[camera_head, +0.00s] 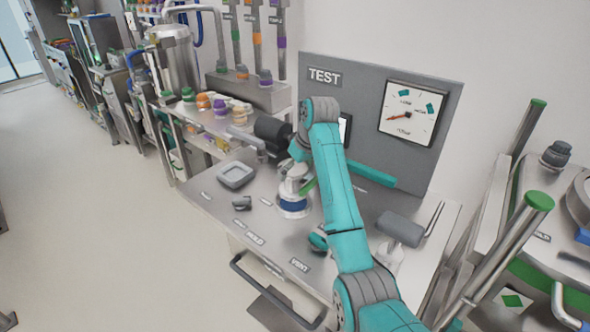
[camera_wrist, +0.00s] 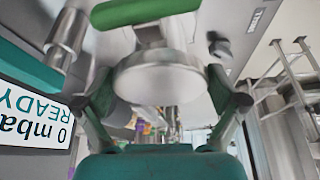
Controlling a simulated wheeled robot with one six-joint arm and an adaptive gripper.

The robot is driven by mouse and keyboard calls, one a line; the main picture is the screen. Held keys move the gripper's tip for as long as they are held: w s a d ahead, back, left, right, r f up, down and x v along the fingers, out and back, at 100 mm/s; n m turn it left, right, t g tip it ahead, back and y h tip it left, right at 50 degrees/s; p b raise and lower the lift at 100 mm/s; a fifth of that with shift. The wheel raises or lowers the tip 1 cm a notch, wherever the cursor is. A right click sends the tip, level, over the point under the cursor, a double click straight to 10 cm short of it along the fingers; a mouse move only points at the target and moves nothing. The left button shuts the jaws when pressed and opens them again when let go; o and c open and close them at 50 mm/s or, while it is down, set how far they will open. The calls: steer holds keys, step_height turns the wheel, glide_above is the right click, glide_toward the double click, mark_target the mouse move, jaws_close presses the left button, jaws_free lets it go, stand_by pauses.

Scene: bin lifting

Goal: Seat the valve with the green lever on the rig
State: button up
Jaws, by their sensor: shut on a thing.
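The valve with the green lever shows large in the wrist view, with its pale round metal body (camera_wrist: 160,78) between my fingers and its green lever (camera_wrist: 145,10) beyond. My gripper (camera_wrist: 166,84) is shut on it, one finger on each side. In the head view my gripper (camera_head: 299,150) is partly hidden by my arm, with the green lever (camera_head: 308,185) just below it. Directly below is a white piece with a blue ring (camera_head: 293,204) on the metal bench, probably the rig. I cannot tell whether the valve touches it.
The TEST panel (camera_head: 375,95) with a dial rises behind. A READY display (camera_wrist: 35,105) is close in the wrist view.

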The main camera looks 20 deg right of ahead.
steer(key=shift+f, duration=1.95)
stand_by(1.4)
steer(key=o, duration=1.4)
steer(key=shift+f, duration=0.15)
steer(key=shift+r, duration=4.55)
